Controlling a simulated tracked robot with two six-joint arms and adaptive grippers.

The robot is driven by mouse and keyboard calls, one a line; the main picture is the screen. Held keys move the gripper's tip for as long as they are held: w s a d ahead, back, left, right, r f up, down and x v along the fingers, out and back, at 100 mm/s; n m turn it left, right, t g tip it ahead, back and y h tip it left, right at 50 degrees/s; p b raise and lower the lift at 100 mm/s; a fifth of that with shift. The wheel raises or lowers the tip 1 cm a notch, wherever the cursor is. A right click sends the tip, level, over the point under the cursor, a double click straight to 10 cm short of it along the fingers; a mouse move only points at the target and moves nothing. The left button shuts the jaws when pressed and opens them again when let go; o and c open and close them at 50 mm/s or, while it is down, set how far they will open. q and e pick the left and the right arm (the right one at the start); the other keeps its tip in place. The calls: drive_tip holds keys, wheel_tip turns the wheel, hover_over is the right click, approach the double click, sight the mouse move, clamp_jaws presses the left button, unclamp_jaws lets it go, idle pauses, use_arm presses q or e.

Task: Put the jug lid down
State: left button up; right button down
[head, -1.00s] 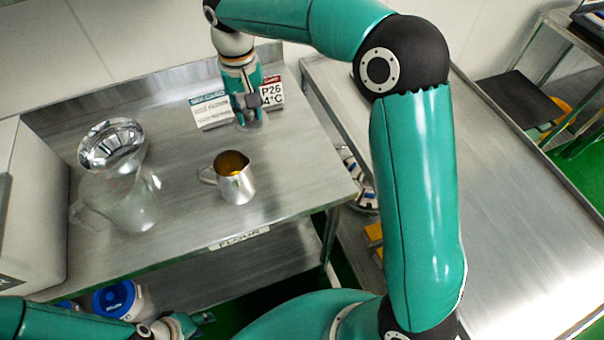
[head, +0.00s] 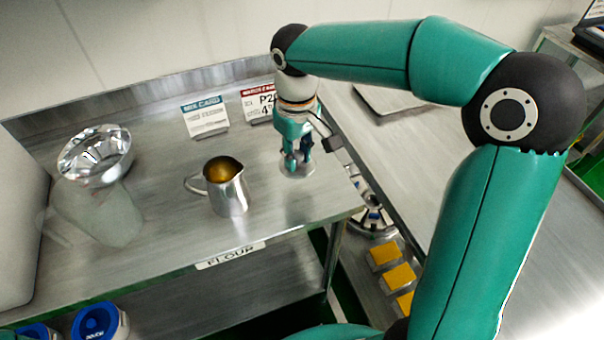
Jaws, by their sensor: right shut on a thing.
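My right gripper (head: 297,158) points down over the right part of the steel table, shut on a small grey, partly see-through disc, the jug lid (head: 298,169). The lid is low over the tabletop; I cannot tell whether it touches it. A small open steel pitcher (head: 229,192) with something amber inside stands between the clear jug and my right gripper. My left gripper is out of view.
A mix card (head: 206,116) and a red-headed card (head: 259,103) stand behind, near the wall. The steel table (head: 150,265) has free room in front of the pitcher. A gap with yellow blocks (head: 384,254) lies beyond its right edge. Blue-lidded tubs (head: 97,320) stand below.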

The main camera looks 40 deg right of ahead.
sight(298, 166)
drive_tip(key=shift+f, duration=3.3)
drive_tip(key=shift+f, duration=0.1)
drive_tip(key=c, duration=0.9)
unclamp_jaws()
drive_tip(key=shift+c, duration=0.2)
drive_tip(key=shift+r, duration=0.25)
wheel_tip(298, 166, up, 12)
drive_tip(key=shift+f+p, duration=0.1)
drive_tip(key=shift+p, duration=0.3)
